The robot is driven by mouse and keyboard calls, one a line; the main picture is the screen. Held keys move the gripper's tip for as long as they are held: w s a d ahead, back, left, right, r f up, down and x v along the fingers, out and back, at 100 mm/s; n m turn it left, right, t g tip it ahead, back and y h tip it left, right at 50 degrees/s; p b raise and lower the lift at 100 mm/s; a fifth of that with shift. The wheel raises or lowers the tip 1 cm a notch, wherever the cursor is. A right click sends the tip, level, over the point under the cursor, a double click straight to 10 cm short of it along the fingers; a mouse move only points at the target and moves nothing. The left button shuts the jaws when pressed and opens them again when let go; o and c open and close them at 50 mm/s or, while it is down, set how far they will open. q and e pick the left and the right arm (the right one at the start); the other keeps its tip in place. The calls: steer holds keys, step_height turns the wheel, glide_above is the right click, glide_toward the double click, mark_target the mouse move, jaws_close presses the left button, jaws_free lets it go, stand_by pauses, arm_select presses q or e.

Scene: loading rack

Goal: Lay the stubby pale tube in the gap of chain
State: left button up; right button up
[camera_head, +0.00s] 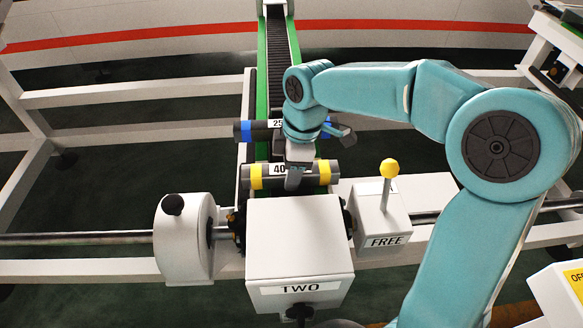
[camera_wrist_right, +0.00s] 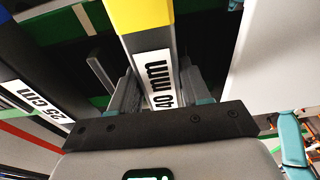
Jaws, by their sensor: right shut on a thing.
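A dark grey tube with yellow bands (camera_head: 325,173) and a label starting "40" lies crosswise over the near end of the chain lane, just behind the white box marked TWO. My right gripper (camera_head: 294,180) reaches down on it from above and is shut on its middle. In the right wrist view the fingers (camera_wrist_right: 160,92) stand on both sides of its "40 mm" label, with a yellow band (camera_wrist_right: 145,15) beyond. I cannot tell whether the tube is resting or lifted. The black ribbed chain (camera_head: 279,60) runs away between green rails. No pale tube shows clearly. My left gripper is not in view.
A dark tube with blue bands (camera_head: 243,131), labelled 25 cm, lies crosswise just behind. The white box TWO (camera_head: 300,245) stands in front. A lever with a yellow knob (camera_head: 389,168) rises from the FREE block at right. White rack beams (camera_head: 130,93) surround the lane.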

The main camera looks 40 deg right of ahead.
steer(key=o, duration=1.2)
step_height(320, 180, up, 16)
steer(key=s+d+p, duration=0.1)
steer(key=d+p, duration=0.1)
steer(key=shift+s, duration=0.15)
